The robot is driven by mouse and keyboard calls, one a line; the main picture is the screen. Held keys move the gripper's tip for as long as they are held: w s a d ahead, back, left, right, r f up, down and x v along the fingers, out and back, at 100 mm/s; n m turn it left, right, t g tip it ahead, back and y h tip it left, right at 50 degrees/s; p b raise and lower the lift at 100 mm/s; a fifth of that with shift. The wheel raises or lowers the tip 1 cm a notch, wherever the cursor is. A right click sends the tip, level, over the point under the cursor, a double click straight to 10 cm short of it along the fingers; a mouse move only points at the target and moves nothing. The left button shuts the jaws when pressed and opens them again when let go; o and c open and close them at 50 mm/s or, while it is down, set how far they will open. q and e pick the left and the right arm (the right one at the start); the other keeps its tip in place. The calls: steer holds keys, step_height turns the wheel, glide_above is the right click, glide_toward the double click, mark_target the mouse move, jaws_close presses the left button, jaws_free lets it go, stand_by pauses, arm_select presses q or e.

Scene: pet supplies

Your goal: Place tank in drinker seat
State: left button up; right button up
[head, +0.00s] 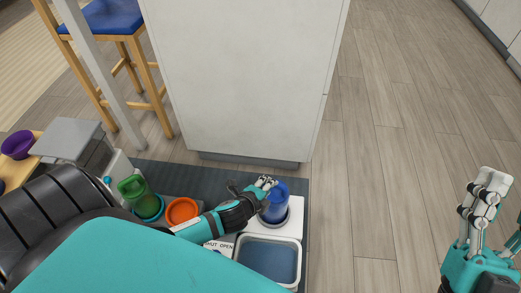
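A blue translucent tank (278,204) stands upright, or nearly so, over a round seat on a white base (294,216). I cannot tell whether it is fully down in the seat, as its lower part is small in view. My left gripper (266,184) is at the tank's upper left side, with its fingers against or just in front of it. Whether they grip it is not clear.
A green tank (134,188) stands in a teal base, beside an orange bowl (182,212). A grey-blue tray (270,262) is in front of the white base. A dark mat lies underneath. A white cabinet block (245,80) rises behind. The floor (390,150) at right is clear.

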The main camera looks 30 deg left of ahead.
arm_select(q)
steer(key=d+r+n+t+h+p, duration=0.1)
steer(key=d+r+n+t+h, duration=0.15)
steer(key=d+r, duration=0.45)
steer(key=d+r+n+t+h+p, duration=0.1)
steer(key=d+r+n+h, duration=0.15)
steer(key=r, duration=0.75)
step_height(320, 180, up, 22)
steer(key=s+d+n+t+h, duration=0.1)
steer(key=s+n+t, duration=0.1)
steer(key=n+t, duration=0.5)
steer(key=n, duration=0.2)
steer(key=shift+s+d+n, duration=0.2)
steer(key=shift+s+n, duration=0.1)
steer(key=shift+s, duration=0.05)
arm_select(e)
steer(key=w+f+g+h, duration=0.1)
steer(key=w+f+g, duration=0.3)
steer(key=f+g, duration=0.1)
steer(key=shift+w+a+f+h, duration=0.15)
steer(key=shift+w+f+h, duration=0.25)
steer(key=shift+f, duration=0.25)
arm_select(q)
steer(key=shift+t, duration=0.25)
arm_select(e)
steer(key=shift+a, duration=0.1)
